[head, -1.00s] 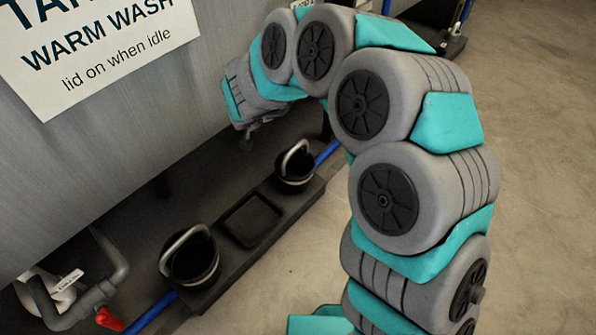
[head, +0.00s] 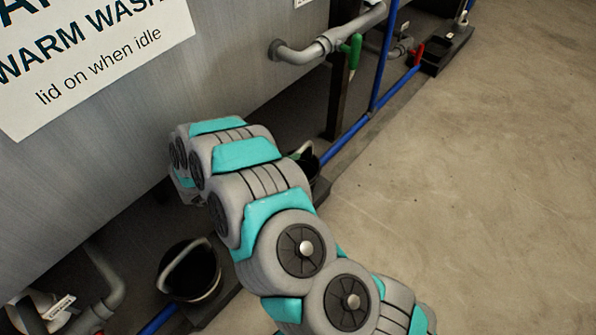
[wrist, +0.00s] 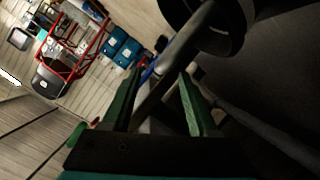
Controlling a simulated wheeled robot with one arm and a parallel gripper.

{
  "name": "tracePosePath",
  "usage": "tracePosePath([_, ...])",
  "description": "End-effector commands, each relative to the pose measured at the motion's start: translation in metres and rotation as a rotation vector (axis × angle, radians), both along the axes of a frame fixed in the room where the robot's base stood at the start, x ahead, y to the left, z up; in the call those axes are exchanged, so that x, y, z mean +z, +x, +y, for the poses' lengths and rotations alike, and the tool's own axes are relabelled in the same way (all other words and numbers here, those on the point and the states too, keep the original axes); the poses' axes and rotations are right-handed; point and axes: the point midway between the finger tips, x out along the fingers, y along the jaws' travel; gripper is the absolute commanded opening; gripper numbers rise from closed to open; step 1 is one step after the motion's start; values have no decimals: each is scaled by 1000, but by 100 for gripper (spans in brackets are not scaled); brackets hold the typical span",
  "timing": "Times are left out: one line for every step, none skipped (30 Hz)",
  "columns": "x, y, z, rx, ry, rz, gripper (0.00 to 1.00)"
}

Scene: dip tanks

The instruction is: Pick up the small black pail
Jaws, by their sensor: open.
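Two black pails stand by the tank's foot in the head view. The small black pail (head: 307,164) is at the far end, mostly hidden behind my arm. The larger black pail (head: 207,268) with a grey handle is nearer. My gripper is hidden by my arm in the head view. In the wrist view my gripper (wrist: 160,76) has its green fingers apart. A dark pail (wrist: 217,38), seemingly the small one, is at the top edge. Its grey handle appears to run down between the fingers; I cannot tell if they touch it.
The grey tank wall (head: 230,70) rises close on the left. A grey pipe (head: 300,52) with a green valve handle juts from it. A blue pipe (head: 345,137) runs along the floor edge. The floor (head: 480,180) to the right is clear.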

Motion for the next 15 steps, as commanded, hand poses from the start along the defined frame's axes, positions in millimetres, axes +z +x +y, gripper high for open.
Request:
tracePosePath([-2, 4, -5, -3, 0, 1, 60])
tracePosePath([-3, 6, -7, -2, 0, 1, 60])
tracePosePath([-4, 8, -9, -1, 1, 1, 60])
tracePosePath([-5, 10, -11, -1, 1, 1, 60])
tracePosePath([-6, 12, -13, -2, 1, 2, 60])
tracePosePath([-7, 15, -16, -2, 2, 1, 60])
tracePosePath([-8, 18, -19, -2, 2, 1, 60])
tracePosePath([-9, 22, -21, -1, 2, 1, 60])
tracePosePath([-10, 26, -26, -3, 1, 1, 60])
tracePosePath([-11, 29, -29, -3, 1, 1, 60])
tracePosePath([-12, 33, -32, -2, 1, 0, 60])
tracePosePath([-14, 36, -35, -2, 0, 1, 60])
tracePosePath([-15, 38, -38, -2, 0, 1, 60])
tracePosePath([-16, 40, -40, -1, 0, 0, 60])
tracePosePath([-17, 42, -42, -1, -1, 0, 60])
